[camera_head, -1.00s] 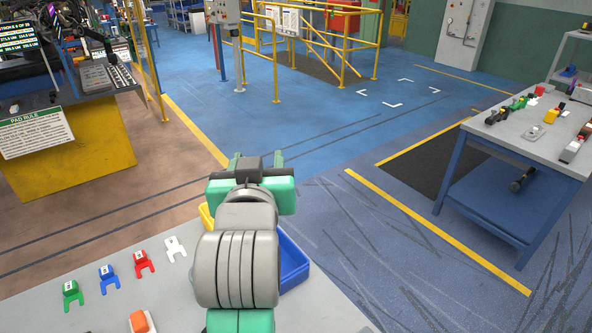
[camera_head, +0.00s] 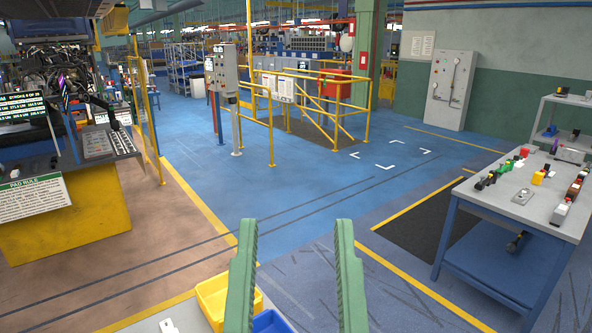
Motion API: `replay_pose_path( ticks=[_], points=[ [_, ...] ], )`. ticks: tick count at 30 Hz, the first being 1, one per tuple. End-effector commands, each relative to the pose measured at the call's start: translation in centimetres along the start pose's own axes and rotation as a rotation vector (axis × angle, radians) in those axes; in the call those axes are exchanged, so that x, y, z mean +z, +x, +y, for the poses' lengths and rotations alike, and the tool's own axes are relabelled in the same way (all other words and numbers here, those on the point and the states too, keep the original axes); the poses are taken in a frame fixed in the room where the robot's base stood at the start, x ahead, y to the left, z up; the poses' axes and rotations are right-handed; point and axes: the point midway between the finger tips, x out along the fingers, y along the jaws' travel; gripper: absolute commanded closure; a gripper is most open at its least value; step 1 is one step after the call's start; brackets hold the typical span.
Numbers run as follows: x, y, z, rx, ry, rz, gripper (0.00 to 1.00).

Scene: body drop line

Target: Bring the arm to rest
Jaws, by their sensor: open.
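My gripper (camera_head: 295,225) shows at the bottom centre of the head view. Its two green fingers point up and stand wide apart, with nothing between them but floor. Below the fingers, parts of a yellow bin (camera_head: 211,298) and a blue bin (camera_head: 271,322) show at the near bench's edge. The rest of my arm is out of the picture.
A grey bench with small parts (camera_head: 490,205) stands at the right. A yellow-sided stand with a sign (camera_head: 100,215) is at the left. Yellow railings (camera_head: 335,110) and a control post (camera_head: 228,85) stand farther back. The blue floor between is clear.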

Motion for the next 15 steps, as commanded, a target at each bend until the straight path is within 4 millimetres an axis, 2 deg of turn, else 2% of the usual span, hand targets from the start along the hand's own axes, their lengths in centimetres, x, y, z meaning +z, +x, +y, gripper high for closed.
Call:
replay_pose_path(
  ticks=[1, 3, 12, 15],
  points=[
    [-4.4, 3.1, -0.1, -0.001, 0.001, 0.001, 0.52],
    [-7.7, 5.3, -0.1, -0.002, 0.004, 0.000, 0.52],
    [-20.7, 14.3, -0.4, -0.008, 0.013, -0.002, 0.52],
    [-24.1, 16.7, -0.5, -0.009, 0.015, -0.002, 0.52]
  ],
)
